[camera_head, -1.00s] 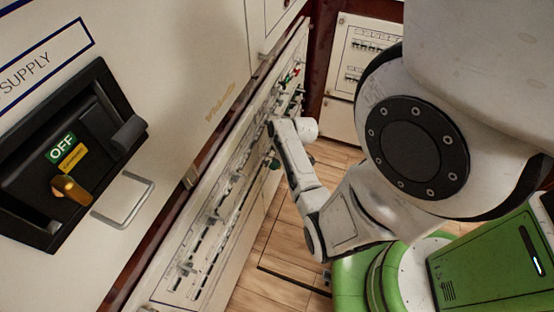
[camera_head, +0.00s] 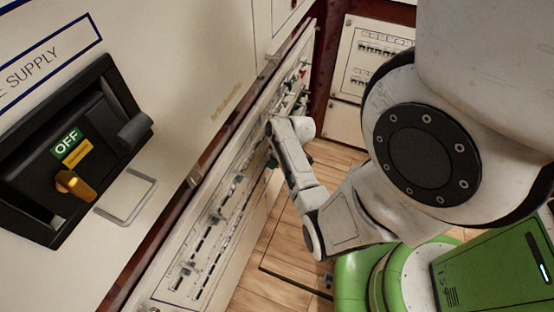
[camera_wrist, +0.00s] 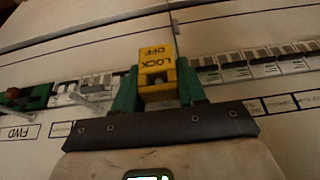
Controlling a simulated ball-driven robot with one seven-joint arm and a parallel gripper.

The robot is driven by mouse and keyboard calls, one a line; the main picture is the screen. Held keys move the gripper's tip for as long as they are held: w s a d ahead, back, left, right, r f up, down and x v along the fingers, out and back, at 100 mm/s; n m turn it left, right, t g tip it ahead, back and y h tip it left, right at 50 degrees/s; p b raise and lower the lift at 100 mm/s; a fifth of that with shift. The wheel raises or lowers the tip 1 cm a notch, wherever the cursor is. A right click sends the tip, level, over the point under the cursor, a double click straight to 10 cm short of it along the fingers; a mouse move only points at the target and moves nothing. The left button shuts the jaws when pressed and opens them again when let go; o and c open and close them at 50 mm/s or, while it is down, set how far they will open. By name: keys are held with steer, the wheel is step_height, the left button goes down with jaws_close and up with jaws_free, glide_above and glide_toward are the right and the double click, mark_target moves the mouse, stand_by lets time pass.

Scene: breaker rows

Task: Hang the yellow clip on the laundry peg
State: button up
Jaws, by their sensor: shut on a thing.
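The yellow clip (camera_wrist: 157,69), marked LOCK OFF, sits between the green fingers of my gripper (camera_wrist: 157,88) in the wrist view. My gripper is shut on it, in front of the white breaker panel (camera_wrist: 285,130) and level with a row of breakers. I cannot tell whether the clip touches a breaker. In the head view my gripper (camera_head: 270,150) is small and mostly hidden behind my arm, close to the panel. I cannot make out the laundry peg or its label in either view.
A row of breakers (camera_wrist: 262,62) runs to the right of the clip. A red and green switch (camera_wrist: 22,97) above an FWD label is at the left. The head view shows a black OFF switch box (camera_head: 75,150), a metal handle (camera_head: 127,196) and wooden floor (camera_head: 285,235).

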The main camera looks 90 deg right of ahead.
steer(key=o, duration=1.1)
steer(key=shift+w, duration=0.15)
steer(key=p+v, duration=0.2)
steer(key=v, duration=0.8)
steer(key=shift+s+r, duration=0.3)
steer(key=shift+r, duration=0.05)
steer(key=shift+c, duration=0.4)
